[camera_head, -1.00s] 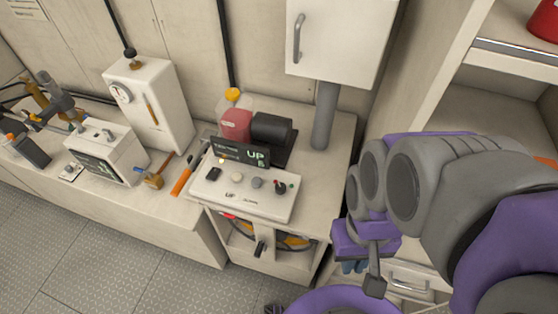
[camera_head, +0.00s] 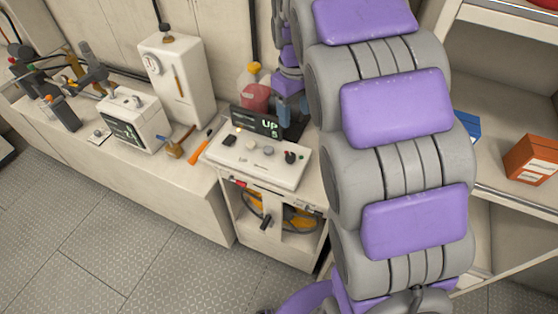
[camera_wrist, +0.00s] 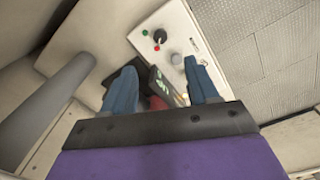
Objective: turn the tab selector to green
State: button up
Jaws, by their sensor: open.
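The tab selector is a black knob (camera_head: 290,157) at the right end of the white control panel (camera_head: 240,163) on the bench. The wrist view shows the knob (camera_wrist: 160,36) with a green dot (camera_wrist: 144,32) and a red dot (camera_wrist: 156,48) beside it; I cannot tell which dot it points at. A display (camera_head: 257,122) behind the panel reads "UP". My gripper (camera_wrist: 163,80) is open and empty, its blue fingers apart. In the wrist view, the knob lies beyond the fingertips, not between them.
A grey round knob (camera_wrist: 176,59) sits close to the selector on the panel. A red jug (camera_head: 255,97) stands behind the display. A grey post (camera_wrist: 45,100) rises beside the panel in the wrist view. An orange-handled tool (camera_head: 200,144) lies left of the panel.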

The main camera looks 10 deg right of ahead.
aim_at(291, 156)
jog(key=shift+n, duration=0.3)
jog(key=f+b, duration=0.1)
jog(key=f, duration=0.4)
jog(key=w+f+b, duration=0.1)
jog(key=f, duration=0.5)
jog(key=f+b, duration=0.1)
jog(key=f, duration=0.5)
jog(key=shift+w+f, duration=0.2)
jog(key=shift+f, duration=0.05)
jog(key=shift+c, duration=0.4)
jog(key=c, duration=1)
jog(key=shift+o, duration=0.2)
